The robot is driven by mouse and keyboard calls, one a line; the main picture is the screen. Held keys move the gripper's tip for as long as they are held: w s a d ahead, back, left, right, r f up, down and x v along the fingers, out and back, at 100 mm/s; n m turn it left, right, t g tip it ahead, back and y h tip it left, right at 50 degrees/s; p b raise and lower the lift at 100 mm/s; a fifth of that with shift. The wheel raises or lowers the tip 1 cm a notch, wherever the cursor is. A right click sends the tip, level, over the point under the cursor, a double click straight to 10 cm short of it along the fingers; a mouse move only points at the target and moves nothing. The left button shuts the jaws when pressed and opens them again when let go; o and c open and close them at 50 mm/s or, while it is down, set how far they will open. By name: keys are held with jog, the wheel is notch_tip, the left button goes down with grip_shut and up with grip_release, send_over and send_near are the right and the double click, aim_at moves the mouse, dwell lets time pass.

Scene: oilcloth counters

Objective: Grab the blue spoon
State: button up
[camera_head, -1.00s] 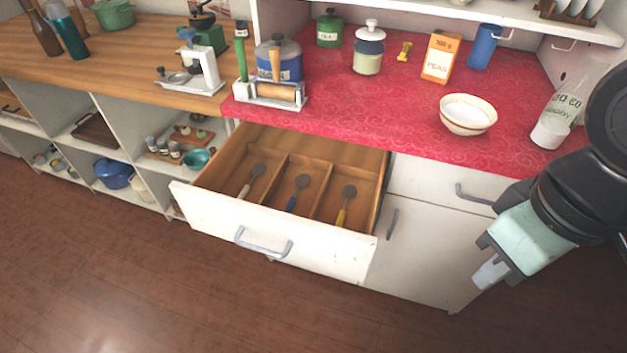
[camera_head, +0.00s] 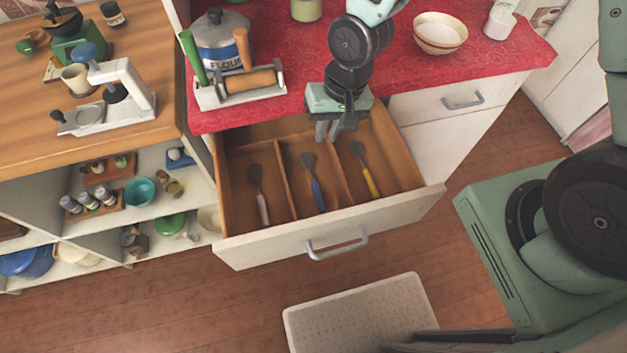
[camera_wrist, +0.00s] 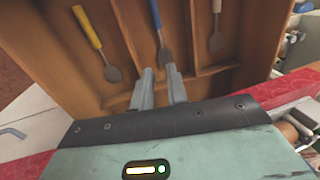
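The blue spoon (camera_head: 318,194) lies in the middle compartment of the open drawer (camera_head: 262,245), its grey head toward the back and its blue handle toward the drawer front. My gripper (camera_head: 334,136) is above the back part of the drawer, pointing down, behind the spoon's head. In the wrist view, the two fingers (camera_wrist: 160,72) are apart with nothing between them. The blue spoon's handle (camera_wrist: 156,14) shows there at the top, with its head just beyond the fingertips; I cannot tell the height between them.
A yellow-handled spoon (camera_head: 370,182) lies in the right compartment and a pale-handled spoon (camera_head: 262,207) in the left, with thin wooden dividers between.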

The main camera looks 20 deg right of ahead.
send_over(311, 172)
jog(key=d, duration=0.2)
jog(key=f, duration=0.8)
jog(key=shift+s+a+p, duration=0.1)
jog(key=shift+s+p, duration=0.2)
jog(key=shift+p, duration=0.1)
jog(key=shift+w+a+f+p, duration=0.1)
jog(key=shift+a+f+p, duration=0.15)
jog(key=shift+f, duration=0.65)
jog(key=shift+w+a+f+p, duration=0.2)
jog(key=shift+f+p, duration=0.15)
jog(key=shift+f, duration=0.55)
jog(key=shift+w+a+f+p, duration=0.1)
jog(key=shift+a+f+p, duration=0.15)
jog(key=shift+f, duration=0.65)
jog(key=shift+c, duration=0.2)
grip_shut()
